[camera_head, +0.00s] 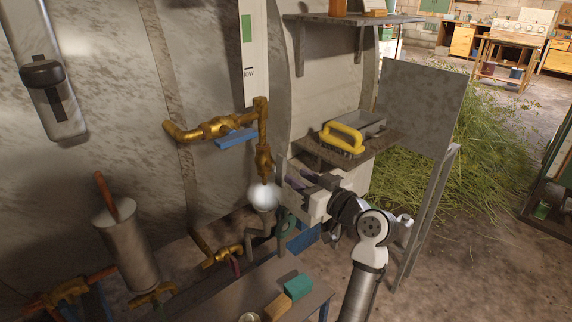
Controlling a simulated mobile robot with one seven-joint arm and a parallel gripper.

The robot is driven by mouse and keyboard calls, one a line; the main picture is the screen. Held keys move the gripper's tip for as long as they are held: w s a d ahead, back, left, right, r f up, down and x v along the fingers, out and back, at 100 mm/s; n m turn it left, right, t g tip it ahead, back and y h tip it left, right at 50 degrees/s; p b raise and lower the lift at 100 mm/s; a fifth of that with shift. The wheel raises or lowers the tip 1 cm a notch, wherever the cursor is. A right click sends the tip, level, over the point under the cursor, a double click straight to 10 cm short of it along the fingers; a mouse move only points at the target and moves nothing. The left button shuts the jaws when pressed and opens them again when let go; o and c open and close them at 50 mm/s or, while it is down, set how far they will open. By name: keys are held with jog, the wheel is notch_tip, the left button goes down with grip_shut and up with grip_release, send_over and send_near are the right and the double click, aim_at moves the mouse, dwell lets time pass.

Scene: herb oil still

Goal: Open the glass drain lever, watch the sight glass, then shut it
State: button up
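Brass pipework (215,128) stands out from the grey tank wall, with a blue lever (236,139) lying roughly level beneath it. The lever may be the glass drain lever; no label on it is legible. The brass pipe drops to a bright, whitish round glass (263,196). Above the pipework is a white upright strip (254,75) with a green band and the word "low". Which of these is the sight glass I cannot tell. My gripper (288,181) is just right of the round glass, pointing left, below and right of the blue lever. Its finger gap is unclear.
A shelf (310,150) with a yellow-handled brush (343,138) is just above my gripper. A grey upright panel (420,105) stands right. A low bench (250,290) holds a teal block (298,287) and a tan block (277,305). A grey cylinder (128,243) stands left.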

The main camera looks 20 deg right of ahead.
aim_at(285, 168)
jog(key=p+x, duration=0.1)
jog(key=x, duration=0.4)
jog(key=shift+w+a, duration=0.1)
jog(key=shift+w, duration=0.25)
grip_shut()
